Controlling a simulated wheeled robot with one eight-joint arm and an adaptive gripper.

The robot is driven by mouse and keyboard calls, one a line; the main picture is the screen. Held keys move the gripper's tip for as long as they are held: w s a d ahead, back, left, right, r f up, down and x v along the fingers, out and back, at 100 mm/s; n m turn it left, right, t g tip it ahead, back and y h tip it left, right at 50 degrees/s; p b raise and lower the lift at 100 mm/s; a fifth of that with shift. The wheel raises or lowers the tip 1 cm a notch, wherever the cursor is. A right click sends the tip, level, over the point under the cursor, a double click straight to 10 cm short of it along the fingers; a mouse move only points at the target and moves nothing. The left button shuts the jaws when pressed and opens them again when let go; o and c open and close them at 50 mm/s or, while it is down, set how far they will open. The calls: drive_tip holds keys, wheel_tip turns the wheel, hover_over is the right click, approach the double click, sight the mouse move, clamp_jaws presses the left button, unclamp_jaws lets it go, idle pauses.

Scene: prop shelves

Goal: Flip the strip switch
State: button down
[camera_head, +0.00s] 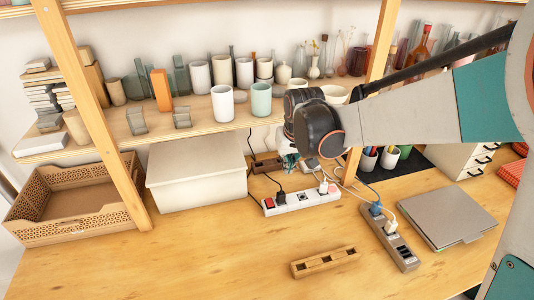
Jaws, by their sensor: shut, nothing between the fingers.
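A white power strip (302,201) lies on the table near the middle, with a red switch (268,203) at its left end. A black plug and a white plug sit in it. A grey strip (391,240) with blue and white plugs lies to the right. A wooden strip (325,262) lies in front, and a dark brown strip (267,165) lies behind. My gripper (290,164) shows only in part below my dark wrist, above and behind the white strip in the picture. It appears shut and empty, apart from the switch; the wrist hides much of it.
A white lidded box (197,178) and a patterned crate (75,205) stand at the left. A grey laptop-like slab (440,217) lies at the right. Wooden shelf posts (95,110) and a shelf of cups rise behind. Cables run among the strips. The front left table is clear.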

hover_over(268, 199)
drive_tip(key=s, duration=0.3)
wheel_tip(268, 199, down, 6)
drive_tip(key=shift+w+d+f+n+g, duration=0.1)
drive_tip(key=shift+w+d+n+g, duration=0.1)
drive_tip(key=shift+d+n+g, duration=0.15)
drive_tip(key=b+x, duration=0.1)
drive_tip(key=x, duration=0.3)
drive_tip(key=b+x, duration=0.2)
drive_tip(key=x, duration=0.3)
drive_tip(key=s+b+x, duration=0.1)
drive_tip(key=x, duration=0.3)
drive_tip(key=shift+w+d+f, duration=0.1)
drive_tip(key=shift+f, duration=0.4)
drive_tip(key=shift+f, duration=0.1)
